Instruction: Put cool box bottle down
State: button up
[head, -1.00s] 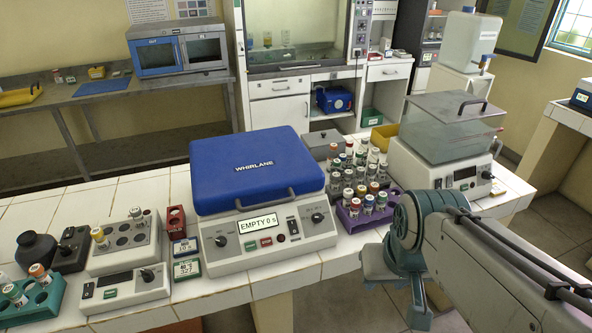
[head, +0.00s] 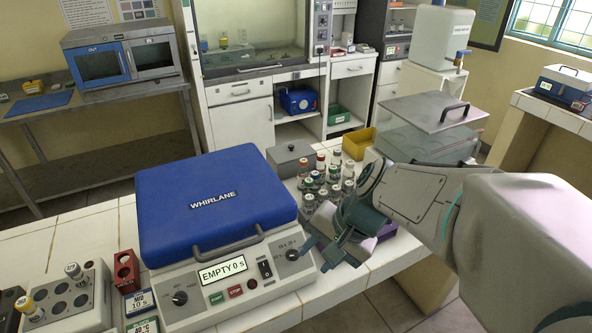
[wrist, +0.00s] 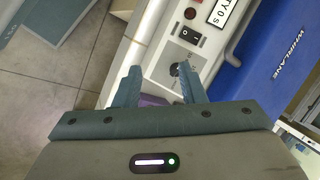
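My gripper (head: 328,248) hangs at the front right corner of the blue-lidded centrifuge (head: 215,200). In the wrist view its two fingers (wrist: 158,74) are apart, with no bottle between them. The centrifuge's knob and switch panel (wrist: 187,48) shows just beyond the fingertips. Several capped bottles (head: 321,166) stand in a rack behind my wrist, which partly hides them. I cannot tell which bottle is the cool box bottle. A blue box (head: 298,100) stands on a shelf under the fume hood, and another blue-and-white box (head: 565,84) is on the right bench.
A clear-walled bath with a lid (head: 432,112) stands behind my arm. A grey box (head: 290,158) and a yellow tray (head: 358,143) are behind the bottles. A tube block (head: 68,298) and a red rack (head: 127,270) are left of the centrifuge. The tiled front edge (head: 345,290) is bare.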

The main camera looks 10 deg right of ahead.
jog(key=w+f+m+t+y, duration=0.1)
jog(key=w+m+y, duration=0.2)
jog(key=w+m, duration=0.25)
jog(key=m+t+h+b, duration=0.1)
jog(key=m+t, duration=0.8)
jog(key=m, duration=0.9)
send_near(312, 184)
jog(key=x, duration=0.3)
jog(key=shift+w+f+n, duration=0.15)
jog(key=shift+w+n, duration=0.1)
jog(key=shift+w, duration=0.15)
jog(key=shift+p+x, duration=1.05)
jog(key=shift+x, duration=1.6)
jog(key=shift+s+a, duration=0.1)
jog(key=shift+a, duration=0.1)
grip_shut()
